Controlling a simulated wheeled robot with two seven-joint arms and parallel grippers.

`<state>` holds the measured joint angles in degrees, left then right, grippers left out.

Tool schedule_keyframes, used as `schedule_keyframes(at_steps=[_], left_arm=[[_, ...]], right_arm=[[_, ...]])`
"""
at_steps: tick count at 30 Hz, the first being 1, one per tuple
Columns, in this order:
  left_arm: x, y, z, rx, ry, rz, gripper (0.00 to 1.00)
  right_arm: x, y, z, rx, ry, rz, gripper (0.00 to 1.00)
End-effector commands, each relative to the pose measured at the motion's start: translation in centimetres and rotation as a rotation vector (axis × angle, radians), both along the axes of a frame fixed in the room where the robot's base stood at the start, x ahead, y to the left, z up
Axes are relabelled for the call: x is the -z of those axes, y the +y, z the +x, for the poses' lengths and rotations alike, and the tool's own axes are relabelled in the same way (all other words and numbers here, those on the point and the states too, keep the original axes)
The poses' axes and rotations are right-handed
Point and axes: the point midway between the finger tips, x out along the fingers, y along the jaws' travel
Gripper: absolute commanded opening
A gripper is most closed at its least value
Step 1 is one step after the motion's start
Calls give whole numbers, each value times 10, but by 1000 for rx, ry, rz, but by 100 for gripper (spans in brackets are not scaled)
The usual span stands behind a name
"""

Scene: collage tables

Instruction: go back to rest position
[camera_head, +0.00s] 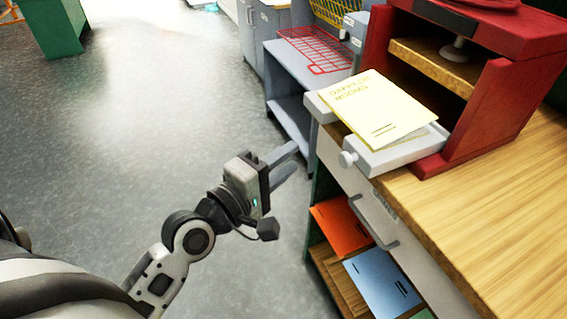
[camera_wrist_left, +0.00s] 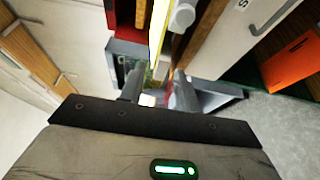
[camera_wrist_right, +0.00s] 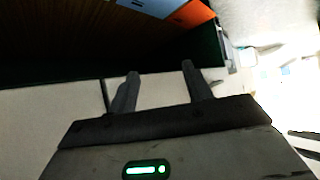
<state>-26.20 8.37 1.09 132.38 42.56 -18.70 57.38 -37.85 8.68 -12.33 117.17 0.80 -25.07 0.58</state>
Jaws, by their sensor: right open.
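My left gripper (camera_head: 285,163) is in the head view, in the air left of the white drawer front. Its two fingers are apart with nothing held between them; they also show in the left wrist view (camera_wrist_left: 157,92). My right gripper (camera_wrist_right: 160,82) shows only in the right wrist view. Its fingers are apart and empty, in front of a dark shelf opening. A yellow booklet (camera_head: 378,108) lies on the pulled-out white tray (camera_head: 395,154) of the red cabinet, apart from the left gripper.
The red cabinet (camera_head: 490,115) stands on a wooden counter (camera_head: 500,215). Below it, an orange folder (camera_head: 341,225) and a blue folder (camera_head: 382,283) lie on open shelves. A grey unit with a red wire rack (camera_head: 315,50) stands behind. The grey floor (camera_head: 140,120) at left is clear.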

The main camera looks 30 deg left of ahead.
Motion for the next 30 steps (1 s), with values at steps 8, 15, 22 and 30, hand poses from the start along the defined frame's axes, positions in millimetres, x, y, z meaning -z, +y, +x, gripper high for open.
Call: schedule_keyframes(at_steps=[8, 15, 22, 30], left_arm=[[-1, 1, -2, 0, -1, 1, 33], [6, -1, -3, 1, 7, 34, 33], [108, -23, -31, 106, 108, 676, 33], [211, -45, -94, 431, 110, 1443, 33]], right_arm=[[1, 0, -2, -2, 4, -1, 50], [0, 1, -2, -3, 3, 0, 50], [0, 1, -1, -1, 0, 2, 50], [-1, 3, -1, 4, -1, 9, 50]])
